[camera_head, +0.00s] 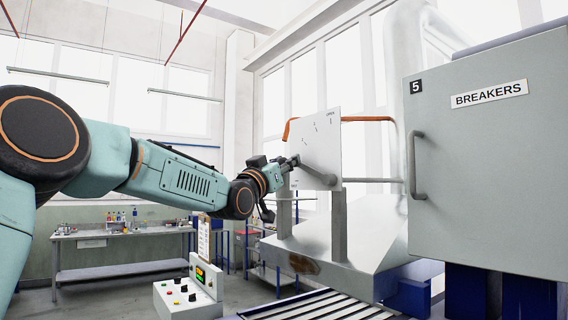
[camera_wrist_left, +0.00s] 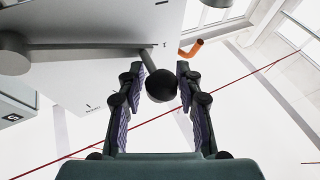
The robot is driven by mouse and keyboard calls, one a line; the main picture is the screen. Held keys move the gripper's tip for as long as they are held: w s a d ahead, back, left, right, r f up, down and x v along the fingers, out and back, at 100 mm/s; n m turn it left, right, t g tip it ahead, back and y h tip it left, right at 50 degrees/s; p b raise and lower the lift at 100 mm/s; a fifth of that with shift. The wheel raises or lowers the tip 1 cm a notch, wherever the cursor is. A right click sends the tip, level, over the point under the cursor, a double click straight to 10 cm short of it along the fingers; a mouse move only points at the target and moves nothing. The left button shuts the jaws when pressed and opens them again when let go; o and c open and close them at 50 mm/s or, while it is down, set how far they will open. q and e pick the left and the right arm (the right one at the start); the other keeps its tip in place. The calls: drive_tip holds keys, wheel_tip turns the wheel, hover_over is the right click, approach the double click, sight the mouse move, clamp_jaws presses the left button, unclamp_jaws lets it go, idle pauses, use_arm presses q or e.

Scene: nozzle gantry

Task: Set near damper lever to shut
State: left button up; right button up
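A pale upright panel (camera_head: 322,135) with small dark marks stands on the gantry. A grey damper lever (camera_head: 317,174) runs across its face, from a round hub at the lower right up to the left. In the left wrist view the lever (camera_wrist_left: 90,47) ends in a stem with a black ball knob (camera_wrist_left: 161,86). My left gripper (camera_head: 290,161) is at the lever's knob end. In the wrist view its fingers (camera_wrist_left: 159,95) stand apart, one on each side of the knob, with slight gaps showing. My right gripper is out of view.
A grey BREAKERS cabinet (camera_head: 490,150) with a handle stands close at right. An orange bent bar (camera_head: 365,119) shows behind the panel. A control box (camera_head: 190,295) is low at centre, and a bench (camera_head: 120,233) stands at back left.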

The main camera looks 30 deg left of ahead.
use_arm(q)
drive_tip(key=shift+w+f, duration=0.1)
drive_tip(key=shift+c, duration=0.7)
drive_tip(key=shift+s+a, duration=0.1)
drive_tip(key=shift+s, duration=0.1)
clamp_jaws()
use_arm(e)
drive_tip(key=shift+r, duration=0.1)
